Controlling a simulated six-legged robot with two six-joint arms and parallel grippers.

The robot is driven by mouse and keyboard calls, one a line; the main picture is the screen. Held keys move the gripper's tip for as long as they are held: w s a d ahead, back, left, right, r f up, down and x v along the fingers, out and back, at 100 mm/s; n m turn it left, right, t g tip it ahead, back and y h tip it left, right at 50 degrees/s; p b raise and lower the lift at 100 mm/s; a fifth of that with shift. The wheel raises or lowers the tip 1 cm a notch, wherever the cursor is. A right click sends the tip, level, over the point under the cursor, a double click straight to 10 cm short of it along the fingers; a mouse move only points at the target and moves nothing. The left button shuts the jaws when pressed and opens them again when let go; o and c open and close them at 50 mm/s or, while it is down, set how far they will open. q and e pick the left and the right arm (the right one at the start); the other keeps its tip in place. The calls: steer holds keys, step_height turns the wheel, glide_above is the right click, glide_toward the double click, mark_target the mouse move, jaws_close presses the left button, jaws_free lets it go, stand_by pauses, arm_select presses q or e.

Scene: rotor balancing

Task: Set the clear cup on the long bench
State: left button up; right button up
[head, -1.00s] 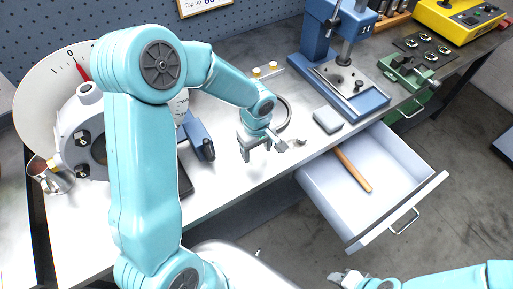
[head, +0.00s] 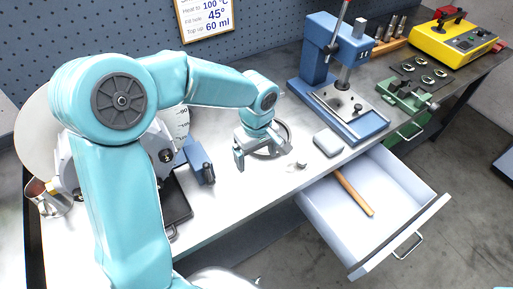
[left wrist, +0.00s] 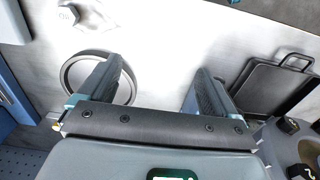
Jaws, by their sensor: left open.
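The long bench (head: 225,205) is a pale metal-topped bench under a pegboard; its bare top also shows in the left wrist view (left wrist: 165,55). I cannot make out a clear cup in either view. My left gripper (head: 262,157) is open and points down over the middle of the bench. In the left wrist view its two fingers (left wrist: 155,85) are wide apart with only bare bench between them. A round metal ring or dish (left wrist: 66,78) lies on the bench, partly hidden by one finger. My right gripper is out of view.
An open drawer (head: 405,185) with a wooden-handled tool (head: 352,192) juts out at the front. A grey block (head: 328,142), a blue press (head: 322,60) and a green vise (head: 405,95) stand right. A dark tray (head: 178,208) and metal jug (head: 47,197) are left.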

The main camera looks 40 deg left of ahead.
arm_select(q)
steer(key=shift+r, duration=1.7)
steer(key=shift+s+f, duration=0.1)
